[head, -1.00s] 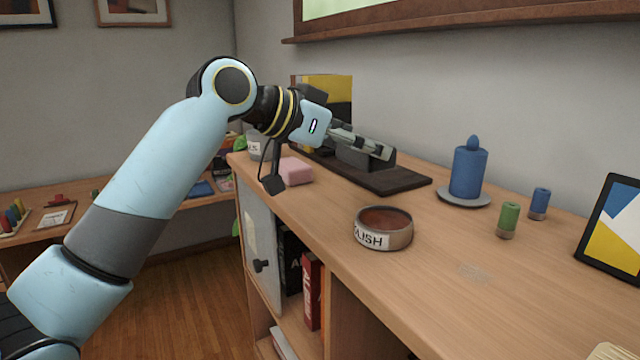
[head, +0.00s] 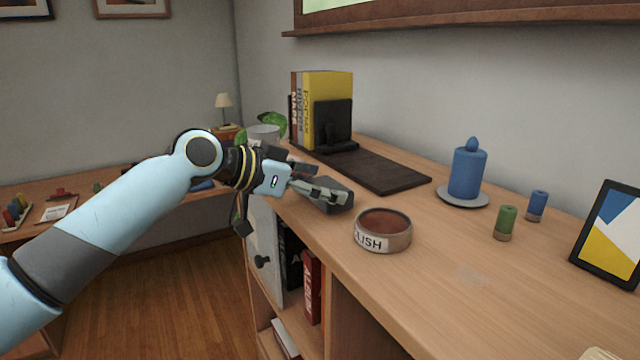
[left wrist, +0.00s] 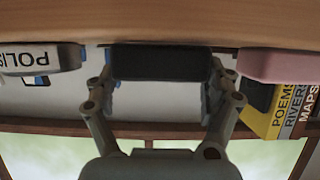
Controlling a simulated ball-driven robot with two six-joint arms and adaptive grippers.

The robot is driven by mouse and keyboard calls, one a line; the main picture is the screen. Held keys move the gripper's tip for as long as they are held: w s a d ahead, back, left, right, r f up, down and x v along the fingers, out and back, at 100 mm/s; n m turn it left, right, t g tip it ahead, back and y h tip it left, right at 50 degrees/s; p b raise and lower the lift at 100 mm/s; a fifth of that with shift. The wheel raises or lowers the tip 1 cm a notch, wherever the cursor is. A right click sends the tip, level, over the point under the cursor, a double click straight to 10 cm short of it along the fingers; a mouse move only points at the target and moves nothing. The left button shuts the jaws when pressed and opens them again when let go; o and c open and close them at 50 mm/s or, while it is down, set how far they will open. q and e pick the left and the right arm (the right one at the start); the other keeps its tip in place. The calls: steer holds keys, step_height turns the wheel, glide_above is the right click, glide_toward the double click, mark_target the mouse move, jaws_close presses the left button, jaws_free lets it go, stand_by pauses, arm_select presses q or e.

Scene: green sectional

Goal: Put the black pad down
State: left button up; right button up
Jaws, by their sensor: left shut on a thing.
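The black pad (head: 336,193) is a dark block held in my left gripper (head: 322,196), low over the cabinet top (head: 480,270) near its front edge. In the left wrist view the black pad (left wrist: 160,62) sits between both fingers of the left gripper (left wrist: 160,80), which are shut on it. That view is upside down, and the pad lies close against the wood surface. I cannot tell whether it touches. My right gripper is not in view.
The polish tin (head: 383,230) is just right of the pad. A pink block (left wrist: 278,66) is on the pad's other side. A dark board (head: 375,170) with books (head: 325,100) lies behind. A blue candle (head: 467,175) stands further right.

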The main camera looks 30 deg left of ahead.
arm_select(q)
steer(key=o, duration=0.6)
steer(key=shift+f, duration=0.15)
steer(key=o, duration=0.3)
steer(key=shift+s+a+r, duration=0.1)
steer(key=shift+a+r, duration=0.05)
steer(key=shift+r, duration=0.1)
steer(key=shift+v, duration=5.8)
